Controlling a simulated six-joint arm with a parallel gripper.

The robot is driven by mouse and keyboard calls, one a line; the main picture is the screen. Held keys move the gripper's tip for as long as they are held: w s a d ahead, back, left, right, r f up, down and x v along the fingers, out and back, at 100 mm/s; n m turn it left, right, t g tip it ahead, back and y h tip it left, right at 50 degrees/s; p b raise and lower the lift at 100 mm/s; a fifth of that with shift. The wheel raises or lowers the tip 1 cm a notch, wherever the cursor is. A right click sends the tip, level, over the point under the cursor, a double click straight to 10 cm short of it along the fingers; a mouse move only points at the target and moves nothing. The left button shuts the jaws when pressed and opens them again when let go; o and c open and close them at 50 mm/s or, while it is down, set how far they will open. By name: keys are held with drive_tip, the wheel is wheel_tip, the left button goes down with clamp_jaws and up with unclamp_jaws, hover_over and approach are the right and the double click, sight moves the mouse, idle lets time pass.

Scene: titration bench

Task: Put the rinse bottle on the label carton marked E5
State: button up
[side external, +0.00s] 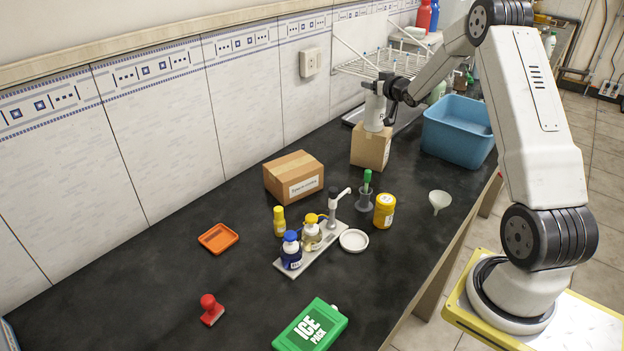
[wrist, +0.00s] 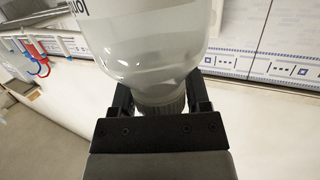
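The rinse bottle (side external: 375,115) is white and upright in the side view, at the top of a tall brown carton (side external: 371,152). Its base looks level with the carton top; I cannot tell whether it touches. A white label shows on the carton's right side, but its marking is too small to read. My gripper (side external: 377,88) is at the bottle's neck. In the wrist view, my gripper (wrist: 160,100) has a finger on each side of the neck, and the translucent bottle body (wrist: 150,45) with dark lettering fills the upper middle.
A wider labelled carton (side external: 294,177) stands nearer on the dark bench. A blue tub (side external: 458,133) is right of the tall carton, and a drying rack (side external: 385,68) is behind. Small bottles on a white tray (side external: 312,249), a yellow jar (side external: 384,210) and a funnel (side external: 439,199) stand in front.

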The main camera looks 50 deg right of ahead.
drive_tip(key=shift+o, duration=1.3)
drive_tip(key=shift+r, duration=0.2)
drive_tip(key=v, duration=1.2)
drive_tip(key=a+f+n+g+y, duration=0.1)
drive_tip(key=a+f+g+y, duration=0.15)
drive_tip(key=a, duration=0.75)
drive_tip(key=a+f+n+g+y, duration=0.1)
drive_tip(key=a+f+g, duration=0.25)
drive_tip(key=a, duration=0.75)
drive_tip(key=s+a+f+n+g+y, duration=0.2)
drive_tip(key=s+a+f+g, duration=0.2)
drive_tip(key=s+a, duration=0.8)
drive_tip(key=a+g, duration=0.2)
drive_tip(key=a, duration=0.2)
drive_tip(key=shift+s+f+n+y, duration=0.15)
drive_tip(key=shift+s+n+y, duration=0.15)
drive_tip(key=shift+y, duration=0.05)
